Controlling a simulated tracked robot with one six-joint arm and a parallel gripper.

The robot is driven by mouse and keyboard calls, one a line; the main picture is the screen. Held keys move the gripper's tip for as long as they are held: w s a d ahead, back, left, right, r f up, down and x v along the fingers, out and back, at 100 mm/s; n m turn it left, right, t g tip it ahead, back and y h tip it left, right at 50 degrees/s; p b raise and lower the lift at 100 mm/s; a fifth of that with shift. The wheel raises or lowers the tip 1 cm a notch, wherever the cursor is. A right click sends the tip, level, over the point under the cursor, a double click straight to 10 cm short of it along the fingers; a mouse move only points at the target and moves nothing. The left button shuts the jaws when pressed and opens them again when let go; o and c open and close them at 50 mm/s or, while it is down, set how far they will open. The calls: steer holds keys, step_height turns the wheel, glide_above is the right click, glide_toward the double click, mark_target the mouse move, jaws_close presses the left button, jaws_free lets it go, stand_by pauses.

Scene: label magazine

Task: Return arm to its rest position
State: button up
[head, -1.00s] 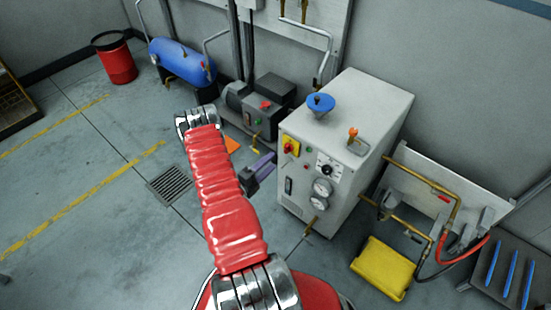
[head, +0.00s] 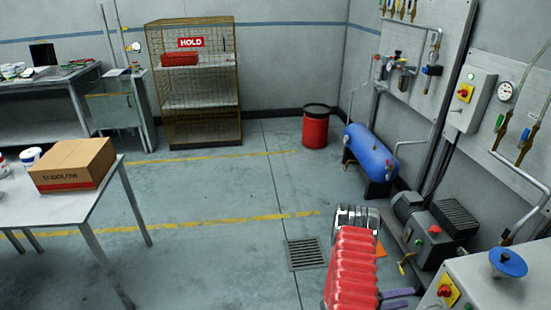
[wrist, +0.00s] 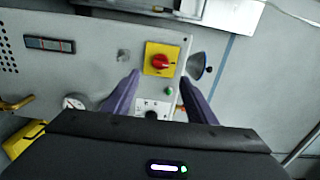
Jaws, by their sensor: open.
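My red-sleeved arm rises from the bottom of the head view, with its silver joint beside the floor drain. My gripper (head: 398,293) shows only partly there, as purple fingers at the lower right near the grey machine cabinet. In the wrist view, my gripper (wrist: 160,76) is open, its two purple fingers apart with nothing between them. It faces the cabinet's panel, where a red knob on a yellow plate (wrist: 160,60) shows between and beyond the fingertips. I cannot tell the exact distance to the panel.
A pump (head: 425,240), blue tank (head: 370,152) and red drum (head: 315,128) are behind. A table (head: 70,205) bearing a carton (head: 72,165) is left. The middle floor is clear.

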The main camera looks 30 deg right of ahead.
steer(key=s+a+f+m+g+y, duration=0.2)
steer(key=s+a+m+g+y, duration=0.25)
steer(key=s+m, duration=0.3)
steer(key=a+r+m+g+y, duration=0.1)
steer(key=a+r+m+y, duration=0.4)
steer(key=m, duration=0.4)
steer(key=w+a+r+m+t+y, duration=0.25)
steer(key=w+a+r+m, duration=0.25)
steer(key=a+r, duration=0.35)
steer(key=w+a+r+m+t+y, duration=0.1)
steer(key=w+a+r+m+t, duration=0.3)
steer(key=w+a+r+m, duration=0.4)
steer(key=w+a+r+m+t+y, duration=0.2)
steer(key=w+a+r+m+t, duration=0.1)
steer(key=a+r, duration=0.55)
steer(key=a+r+t+y, duration=0.1)
steer(key=a+r+t, duration=0.7)
steer(key=a+r, duration=0.8)
steer(key=shift+w+a+n+t+y, duration=0.3)
steer(key=shift+w+a+n, duration=0.05)
steer(key=shift+a+n, duration=0.15)
